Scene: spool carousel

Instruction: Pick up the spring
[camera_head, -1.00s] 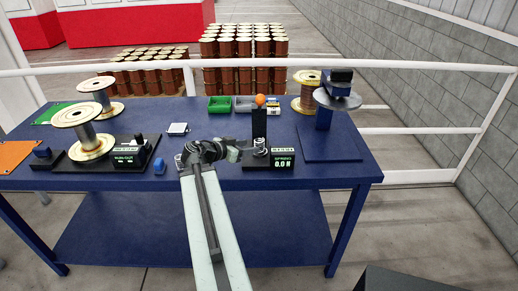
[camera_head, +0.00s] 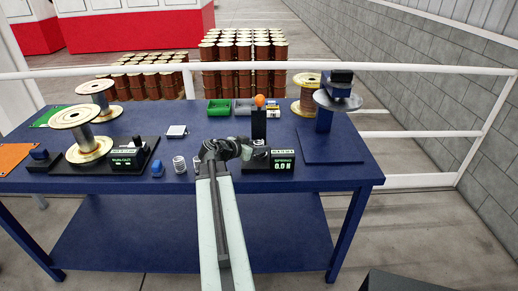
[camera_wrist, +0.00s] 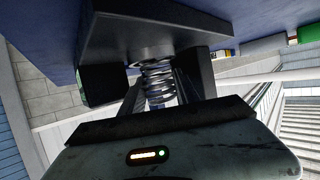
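A silver coil spring (camera_wrist: 158,82) stands on the black tester base (camera_wrist: 150,32) in the wrist view, which shows it upside down. In the head view the tester (camera_head: 268,163) is at the right of the table, and my gripper (camera_head: 246,152) reaches its left side, partly hiding the spring there. My gripper's dark fingers (camera_wrist: 158,95) lie on either side of the spring, with a small gap visible on the left. I see no firm contact. A second silver coil spring (camera_head: 179,164) stands on the table left of my arm.
An orange-knobbed black post (camera_head: 259,120) rises behind the tester. A blue block (camera_head: 157,168), a white scale (camera_head: 177,131) and wire spools (camera_head: 88,150) stand to the left. Green and grey bins (camera_head: 219,107) are behind. A reel stand (camera_head: 324,120) is at the right.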

